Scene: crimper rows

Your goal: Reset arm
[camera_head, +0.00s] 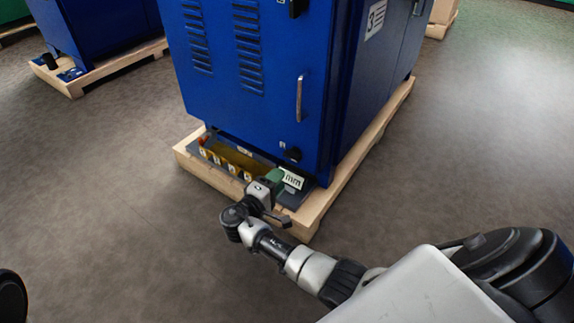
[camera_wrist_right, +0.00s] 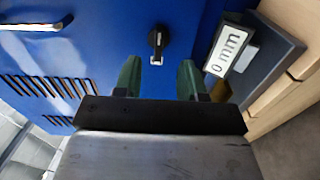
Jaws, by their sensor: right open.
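My right arm reaches from the lower right of the head view to the base of a blue cabinet (camera_head: 250,100). My right gripper (camera_head: 274,180) has green fingers and is in front of the cabinet's lower edge. In the right wrist view the gripper (camera_wrist_right: 160,80) is open, with nothing between its fingers. A black knob (camera_wrist_right: 157,40) on the cabinet face shows beyond the gap between them. A white "0 mm" label (camera_wrist_right: 226,52) is just right of the fingers; it also shows in the head view (camera_head: 292,179). My left gripper is not in view.
The cabinet stands on a wooden pallet (camera_head: 335,195). A low yellow tray (camera_head: 235,158) with several numbered tags lies at its front edge, left of my right gripper. Another blue cabinet (camera_head: 105,35) is at the back left. Grey floor (camera_head: 100,190) is clear left and right.

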